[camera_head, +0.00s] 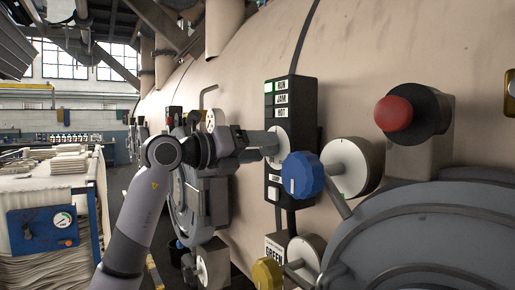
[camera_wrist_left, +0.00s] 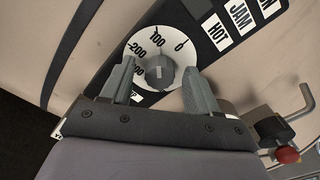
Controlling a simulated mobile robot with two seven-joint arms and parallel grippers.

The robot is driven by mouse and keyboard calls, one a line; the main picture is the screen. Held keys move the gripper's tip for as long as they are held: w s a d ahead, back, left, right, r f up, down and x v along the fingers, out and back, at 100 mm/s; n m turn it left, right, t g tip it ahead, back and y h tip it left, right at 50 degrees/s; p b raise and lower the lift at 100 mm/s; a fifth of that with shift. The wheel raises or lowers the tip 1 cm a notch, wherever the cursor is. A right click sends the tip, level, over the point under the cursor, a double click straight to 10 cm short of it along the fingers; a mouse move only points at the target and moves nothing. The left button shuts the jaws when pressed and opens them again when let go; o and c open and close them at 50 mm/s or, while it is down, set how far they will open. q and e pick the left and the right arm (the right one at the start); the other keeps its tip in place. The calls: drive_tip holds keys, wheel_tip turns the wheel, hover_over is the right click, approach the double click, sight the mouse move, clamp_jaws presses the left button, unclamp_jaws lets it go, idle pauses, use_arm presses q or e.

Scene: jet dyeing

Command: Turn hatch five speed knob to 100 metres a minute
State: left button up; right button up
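The speed knob (camera_wrist_left: 160,72) is a small grey knob at the centre of a white dial (camera_wrist_left: 147,40) marked 0, 100 and 200, with a further mark partly covered. A pale mark shows on the knob, but I cannot tell its exact setting. My left gripper (camera_wrist_left: 159,76) is open, with one finger on each side of the knob and gaps visible. In the head view my left gripper (camera_head: 275,142) reaches the dial (camera_head: 283,138) on a black panel (camera_head: 294,110); its fingers hide the knob there. My right gripper is not in view.
Labels RUN, JAM and HOT (camera_head: 281,98) sit above the dial. A blue handwheel (camera_head: 302,174), a red button (camera_head: 394,113) and a yellow knob (camera_head: 267,274) stick out nearby. A cart with folded cloth (camera_head: 50,185) stands at left.

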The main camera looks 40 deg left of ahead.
use_arm(q)
drive_tip(key=b+v, duration=0.2)
drive_tip(key=v, duration=0.5)
drive_tip(key=shift+b, duration=0.3)
drive_tip(key=shift+s, duration=0.1)
